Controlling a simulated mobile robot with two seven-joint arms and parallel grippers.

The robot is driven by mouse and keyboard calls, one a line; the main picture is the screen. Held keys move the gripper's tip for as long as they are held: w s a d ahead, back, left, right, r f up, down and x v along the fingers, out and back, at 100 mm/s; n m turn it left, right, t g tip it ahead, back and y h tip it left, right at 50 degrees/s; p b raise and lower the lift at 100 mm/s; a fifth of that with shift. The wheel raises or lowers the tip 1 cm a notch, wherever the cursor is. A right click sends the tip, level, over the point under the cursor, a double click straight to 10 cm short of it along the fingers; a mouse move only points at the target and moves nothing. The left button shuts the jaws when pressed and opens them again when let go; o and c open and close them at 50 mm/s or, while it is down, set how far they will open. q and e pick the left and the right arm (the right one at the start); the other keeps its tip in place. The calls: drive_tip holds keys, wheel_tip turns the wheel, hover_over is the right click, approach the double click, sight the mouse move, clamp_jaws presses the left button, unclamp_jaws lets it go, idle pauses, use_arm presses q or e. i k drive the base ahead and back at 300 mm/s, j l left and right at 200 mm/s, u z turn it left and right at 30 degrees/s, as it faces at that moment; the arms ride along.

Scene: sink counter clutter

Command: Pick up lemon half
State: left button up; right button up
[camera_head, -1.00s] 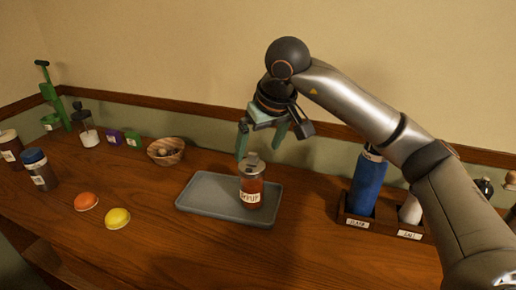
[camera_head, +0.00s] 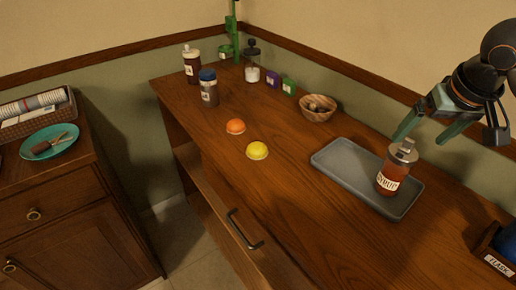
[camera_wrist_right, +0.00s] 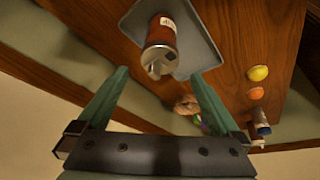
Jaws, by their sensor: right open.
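The lemon half (camera_head: 257,150) is a yellow dome on the wooden counter, left of the grey tray; it also shows in the right wrist view (camera_wrist_right: 258,73). An orange half (camera_head: 236,126) lies just behind it, apart from it. My right gripper (camera_head: 447,138) is open and empty, above and behind the syrup bottle (camera_head: 393,172), well to the right of the lemon half. In the right wrist view its two green fingers (camera_wrist_right: 158,92) are spread, with the bottle's top between and beyond them. My left gripper is not in view.
The syrup bottle stands on the grey tray (camera_head: 340,170). A wooden bowl (camera_head: 318,110), small purple and green boxes and several jars stand along the back. A flask holder (camera_head: 497,262) is at the right. Counter around the lemon half is clear.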

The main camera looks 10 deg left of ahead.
sight(256, 150)
drive_tip(key=i+j, duration=0.1)
drive_tip(key=j, duration=0.25)
drive_tip(key=i+j, duration=0.1)
drive_tip(key=j, duration=0.25)
drive_tip(key=i+j, duration=0.15)
drive_tip(key=j, duration=0.2)
drive_tip(key=i+j, duration=0.1)
drive_tip(key=j, duration=0.25)
drive_tip(key=i+j, duration=0.1)
drive_tip(key=j, duration=0.25)
